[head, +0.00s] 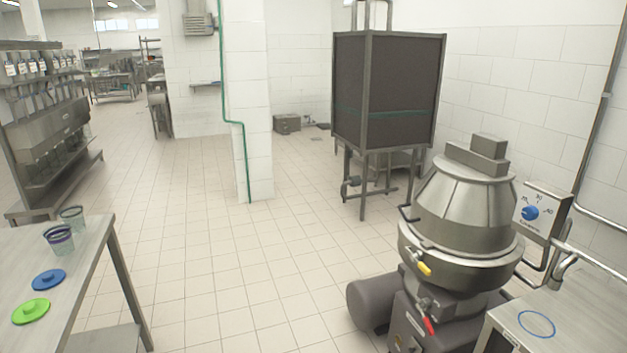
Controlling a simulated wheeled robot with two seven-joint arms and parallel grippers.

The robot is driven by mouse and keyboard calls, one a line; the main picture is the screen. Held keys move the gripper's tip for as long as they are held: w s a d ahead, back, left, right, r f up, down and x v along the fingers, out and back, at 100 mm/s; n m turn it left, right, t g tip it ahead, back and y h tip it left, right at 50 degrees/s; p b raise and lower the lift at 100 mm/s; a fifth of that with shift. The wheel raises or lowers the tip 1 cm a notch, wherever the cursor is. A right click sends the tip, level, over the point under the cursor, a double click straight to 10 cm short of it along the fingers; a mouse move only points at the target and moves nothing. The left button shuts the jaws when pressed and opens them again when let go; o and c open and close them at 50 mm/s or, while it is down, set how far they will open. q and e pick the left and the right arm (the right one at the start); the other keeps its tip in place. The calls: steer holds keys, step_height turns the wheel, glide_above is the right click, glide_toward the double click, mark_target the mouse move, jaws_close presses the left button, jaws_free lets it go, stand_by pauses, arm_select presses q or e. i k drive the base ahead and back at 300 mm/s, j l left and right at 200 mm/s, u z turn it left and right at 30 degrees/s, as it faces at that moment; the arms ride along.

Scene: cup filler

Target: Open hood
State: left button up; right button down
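The steel hood (463,203) is a ribbed cone with a boxy top, on a round machine at the right in the head view. It sits down on the rounded bowl (470,268) and looks closed, with no gap seen between them. A small dark handle (407,213) sticks out at the hood's left side. A yellow-handled lever (424,269) is on the bowl's front, and a red-handled lever (429,325) is below it. The far side of the hood is hidden. Neither of my grippers is in view.
A control box (540,211) with a blue knob stands right of the hood. A steel counter (570,320) is at the lower right. A table (95,240) with cups and lids is at the left. A dark cabinet (388,90) stands behind. The tiled floor between is clear.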

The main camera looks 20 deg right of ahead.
mark_target(464, 206)
steer(key=i+z, duration=0.1)
steer(key=z, duration=0.3)
steer(key=i+l+z, duration=0.1)
steer(key=z, duration=0.3)
steer(key=i+z, duration=0.1)
steer(key=z, duration=0.3)
steer(key=i+z, duration=0.1)
steer(key=z, duration=0.3)
